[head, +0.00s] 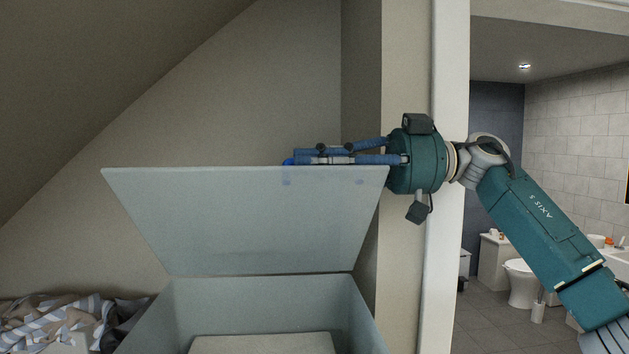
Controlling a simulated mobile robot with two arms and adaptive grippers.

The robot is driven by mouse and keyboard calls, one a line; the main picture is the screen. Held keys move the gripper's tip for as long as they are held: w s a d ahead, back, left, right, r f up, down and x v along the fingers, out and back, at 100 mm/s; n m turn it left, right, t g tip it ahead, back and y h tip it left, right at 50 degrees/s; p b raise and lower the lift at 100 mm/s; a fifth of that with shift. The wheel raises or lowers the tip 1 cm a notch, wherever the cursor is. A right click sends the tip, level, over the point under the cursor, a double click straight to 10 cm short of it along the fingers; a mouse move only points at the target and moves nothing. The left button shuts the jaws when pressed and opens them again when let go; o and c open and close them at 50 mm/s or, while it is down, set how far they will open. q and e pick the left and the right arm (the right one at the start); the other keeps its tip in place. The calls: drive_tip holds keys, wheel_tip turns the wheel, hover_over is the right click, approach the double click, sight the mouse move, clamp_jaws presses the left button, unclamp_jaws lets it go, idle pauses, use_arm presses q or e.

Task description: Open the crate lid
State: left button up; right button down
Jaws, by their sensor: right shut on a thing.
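The crate (361,312) is a pale grey-blue box at the bottom middle of the head view. Its lid (245,225) stands raised well above the opening, tilted up from the crate's far edge. My right gripper (290,161) is at the lid's upper edge, right of its middle, and is shut on the lid. Its blue fingers lie along that edge, and the lid hides part of them. My left gripper is not in view.
Inside the crate lies a pale flat-topped thing (262,344). A heap of striped cloth (50,318) is left of the crate. A sloped wall is at the left. A white door post (446,270) stands behind my right arm, with a bathroom beyond it.

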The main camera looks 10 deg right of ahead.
drive_tip(key=shift+w+r, duration=0.5)
drive_tip(key=shift+w, duration=0.4)
drive_tip(key=shift+w+r, duration=0.45)
drive_tip(key=shift+w, duration=0.45)
drive_tip(key=c, duration=1.8)
unclamp_jaws()
drive_tip(key=shift+c, duration=0.2)
drive_tip(key=shift+d, duration=0.1)
drive_tip(key=shift+s+f, duration=0.1)
